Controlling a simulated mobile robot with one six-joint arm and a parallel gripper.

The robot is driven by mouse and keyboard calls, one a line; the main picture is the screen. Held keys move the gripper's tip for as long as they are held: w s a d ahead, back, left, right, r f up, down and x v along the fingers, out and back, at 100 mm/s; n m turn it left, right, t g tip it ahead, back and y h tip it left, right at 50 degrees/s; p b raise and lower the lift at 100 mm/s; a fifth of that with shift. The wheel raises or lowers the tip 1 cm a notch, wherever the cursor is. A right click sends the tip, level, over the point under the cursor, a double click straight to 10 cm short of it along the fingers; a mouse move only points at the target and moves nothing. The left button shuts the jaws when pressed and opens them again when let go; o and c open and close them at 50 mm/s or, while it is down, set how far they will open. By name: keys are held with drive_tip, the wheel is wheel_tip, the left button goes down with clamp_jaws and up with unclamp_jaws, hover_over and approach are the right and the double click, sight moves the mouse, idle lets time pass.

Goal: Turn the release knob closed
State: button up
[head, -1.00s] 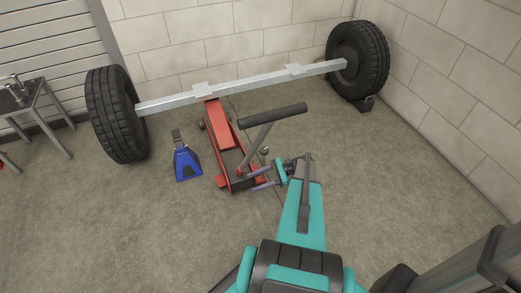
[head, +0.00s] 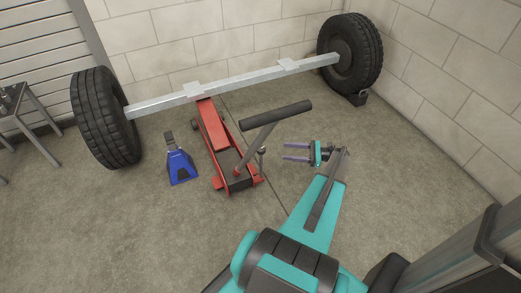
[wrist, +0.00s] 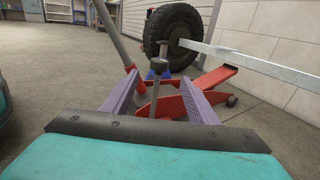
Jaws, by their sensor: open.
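The red floor jack (head: 212,128) stands under the grey axle beam, its handle leaning up to a black grip (head: 275,115). The release knob (head: 262,151) is a small dark knob on an upright rod at the jack's rear, right of the handle base. In the wrist view the knob (wrist: 157,63) and its rod show ahead, between the fingers in the picture. My gripper (head: 286,152) is open and empty, to the right of the knob with a gap, fingers pointing left toward it. Nothing touches the knob. Its turn angle cannot be told.
A blue jack stand (head: 180,166) stands left of the jack. The axle beam (head: 240,84) runs between two tyres (head: 104,118) and (head: 350,55). A metal table (head: 22,110) stands at far left. Floor right of my gripper is clear up to the wall.

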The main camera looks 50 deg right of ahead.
sight(261, 148)
drive_tip(key=shift+w+a, duration=0.1)
drive_tip(key=b+x, duration=0.2)
drive_tip(key=x, duration=1.1)
drive_tip(key=shift+w+a+b, duration=0.15)
drive_tip(key=shift+w+b, duration=0.1)
drive_tip(key=shift+b, duration=0.05)
drive_tip(key=c, duration=1)
drive_tip(key=shift+a+r+m+t+h+p, duration=0.2)
drive_tip(key=shift+m+t+h+p, duration=0.3)
drive_tip(key=shift+m+h+p, duration=0.25)
drive_tip(key=shift+c, duration=0.2)
drive_tip(key=shift+f+m+t+h+p, duration=0.1)
drive_tip(key=shift+m+t+h+p, duration=0.35)
drive_tip(key=shift+h, duration=0.4)
drive_tip(key=shift+d+f+m+h, duration=0.1)
drive_tip(key=shift+d+m+h, duration=0.05)
drive_tip(key=shift+m+h, duration=0.2)
